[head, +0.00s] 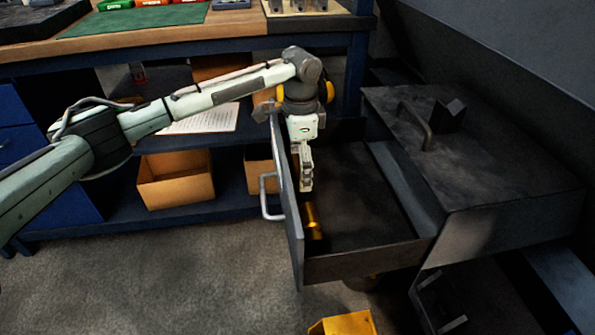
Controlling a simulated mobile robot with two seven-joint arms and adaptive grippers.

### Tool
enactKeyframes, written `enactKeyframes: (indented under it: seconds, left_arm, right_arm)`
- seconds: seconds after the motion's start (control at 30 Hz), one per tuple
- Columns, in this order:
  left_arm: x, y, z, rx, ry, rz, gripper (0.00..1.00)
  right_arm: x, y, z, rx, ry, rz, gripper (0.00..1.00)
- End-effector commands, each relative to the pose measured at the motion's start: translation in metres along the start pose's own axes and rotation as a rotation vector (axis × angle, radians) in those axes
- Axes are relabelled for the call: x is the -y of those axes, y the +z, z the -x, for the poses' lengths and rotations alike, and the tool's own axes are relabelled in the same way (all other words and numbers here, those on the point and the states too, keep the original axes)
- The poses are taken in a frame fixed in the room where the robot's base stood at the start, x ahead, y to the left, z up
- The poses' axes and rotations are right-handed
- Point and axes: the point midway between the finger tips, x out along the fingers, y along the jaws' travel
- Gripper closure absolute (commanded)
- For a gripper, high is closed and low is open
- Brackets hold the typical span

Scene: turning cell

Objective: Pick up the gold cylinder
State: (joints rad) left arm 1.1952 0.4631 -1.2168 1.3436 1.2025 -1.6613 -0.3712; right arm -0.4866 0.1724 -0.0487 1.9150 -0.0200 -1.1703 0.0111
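The gold cylinder (313,216) lies inside an open dark drawer (360,262), near the drawer's front panel at the left. My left gripper (306,186) points down into the drawer, just above the gold cylinder. A small gap seems to show between the fingertips and the cylinder. The fingers appear close together from this angle, and I cannot tell whether they are open or shut. My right gripper is not in view.
The drawer front with its handle (268,195) stands close left of my gripper. A dark cabinet (480,150) is at right. A workbench (190,35) with a shelf and cardboard boxes (175,182) is behind. A yellow bin (343,324) is at the bottom.

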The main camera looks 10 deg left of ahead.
Motion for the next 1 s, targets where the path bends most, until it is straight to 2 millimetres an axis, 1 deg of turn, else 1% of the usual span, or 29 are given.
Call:
enactKeyframes:
  seconds: [0.03, 0.07, 0.5, 0.53, 0.73, 0.83, 0.97, 1.0]
  left_arm:
    - [0.000, 0.000, 0.000, 0.000, 0.000, 0.000, 0.00]
    - [0.000, 0.000, 0.000, 0.000, 0.000, 0.000, 0.04]
    - [0.000, 0.000, 0.001, 0.000, 0.000, 0.000, 0.58]
    - [0.000, 0.000, 0.001, -0.001, 0.000, 0.000, 0.61]
    - [0.000, 0.000, 0.002, -0.001, 0.000, 0.000, 0.61]
    - [0.001, -0.001, 0.007, -0.002, -0.001, 0.000, 0.61]
    - [0.001, -0.001, 0.027, -0.004, -0.002, 0.000, 0.61]
    - [0.001, -0.001, 0.036, -0.004, -0.002, 0.000, 0.61]
  right_arm:
    - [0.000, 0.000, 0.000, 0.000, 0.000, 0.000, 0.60]
    - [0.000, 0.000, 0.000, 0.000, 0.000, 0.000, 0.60]
    - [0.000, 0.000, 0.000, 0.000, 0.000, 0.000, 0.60]
    - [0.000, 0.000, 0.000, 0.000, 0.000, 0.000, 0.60]
    - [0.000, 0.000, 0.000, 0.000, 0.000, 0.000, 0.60]
    - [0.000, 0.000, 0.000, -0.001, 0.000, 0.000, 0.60]
    - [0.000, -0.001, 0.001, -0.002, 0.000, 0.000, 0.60]
    - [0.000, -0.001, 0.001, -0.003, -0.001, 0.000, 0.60]
